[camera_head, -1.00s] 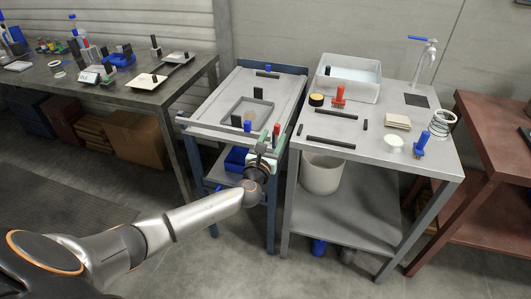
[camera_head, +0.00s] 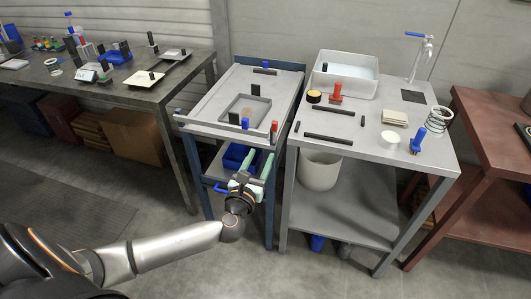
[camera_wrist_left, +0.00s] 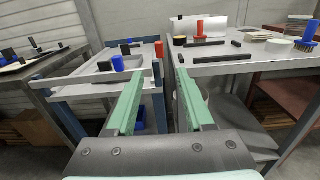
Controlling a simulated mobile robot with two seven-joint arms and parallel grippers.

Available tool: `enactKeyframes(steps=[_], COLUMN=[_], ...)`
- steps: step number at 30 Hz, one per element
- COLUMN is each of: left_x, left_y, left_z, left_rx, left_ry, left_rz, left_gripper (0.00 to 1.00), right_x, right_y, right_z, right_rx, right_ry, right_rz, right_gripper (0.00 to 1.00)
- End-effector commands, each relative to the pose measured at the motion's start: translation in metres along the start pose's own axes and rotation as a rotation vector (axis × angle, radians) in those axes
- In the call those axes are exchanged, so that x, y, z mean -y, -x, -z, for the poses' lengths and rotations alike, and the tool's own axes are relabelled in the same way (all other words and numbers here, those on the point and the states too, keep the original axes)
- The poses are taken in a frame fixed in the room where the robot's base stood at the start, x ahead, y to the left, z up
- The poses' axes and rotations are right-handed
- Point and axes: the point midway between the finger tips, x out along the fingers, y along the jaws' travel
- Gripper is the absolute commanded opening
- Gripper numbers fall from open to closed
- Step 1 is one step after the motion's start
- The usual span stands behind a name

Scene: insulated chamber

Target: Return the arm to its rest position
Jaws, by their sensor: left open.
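My left arm comes in from the lower left in the head view. Its gripper (camera_head: 259,167) is in front of the near end of the grey cart (camera_head: 205,125), below the level of its top. In the left wrist view the two green fingers of my left gripper (camera_wrist_left: 157,95) stand wide apart with nothing between them. My right gripper is in neither view.
The cart holds a grey tray (camera_head: 228,114) and a red piece (camera_head: 274,127). To its right, a grey table (camera_head: 380,160) bears a white basin (camera_head: 372,85) and a red-handled tool (camera_head: 336,94). A dark workbench (camera_head: 60,90) stands left. Floor room is free lower left.

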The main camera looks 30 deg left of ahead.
Motion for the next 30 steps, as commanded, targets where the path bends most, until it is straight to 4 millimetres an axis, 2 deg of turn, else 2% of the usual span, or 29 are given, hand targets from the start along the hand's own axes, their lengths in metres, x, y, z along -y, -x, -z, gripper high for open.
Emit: enactKeyframes(steps=[7,11,14,15,18,21,25,27,30], left_x=[0.001,0.008,0.021,0.028,0.046,0.063,0.075,0.078,0.078], left_y=[0.001,0.017,0.05,0.068,0.119,0.17,0.221,0.24,0.256], left_z=[0.002,0.031,0.076,0.096,0.137,0.163,0.177,0.18,0.181], left_rx=[-0.009,-0.116,-0.292,-0.374,-0.562,-0.69,-0.741,-0.725,-0.687], left_ry=[0.015,0.211,0.569,0.75,1.24,1.722,2.25,2.459,2.66], left_rz=[0.001,-0.001,-0.038,-0.073,-0.215,-0.424,-0.724,-0.865,-1.008], left_gripper=[0.53,0.53,0.53,0.53,0.53,0.53,0.53,0.53,0.53], right_x=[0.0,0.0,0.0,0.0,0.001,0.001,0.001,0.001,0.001], right_y=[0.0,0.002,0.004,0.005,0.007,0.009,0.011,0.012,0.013], right_z=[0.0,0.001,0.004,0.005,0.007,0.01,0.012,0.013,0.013], right_rx=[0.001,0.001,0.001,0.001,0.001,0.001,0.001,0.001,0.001], right_ry=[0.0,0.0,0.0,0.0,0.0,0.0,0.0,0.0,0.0], right_rz=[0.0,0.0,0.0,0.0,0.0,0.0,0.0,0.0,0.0], right_gripper=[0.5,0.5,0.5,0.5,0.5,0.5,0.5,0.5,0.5])
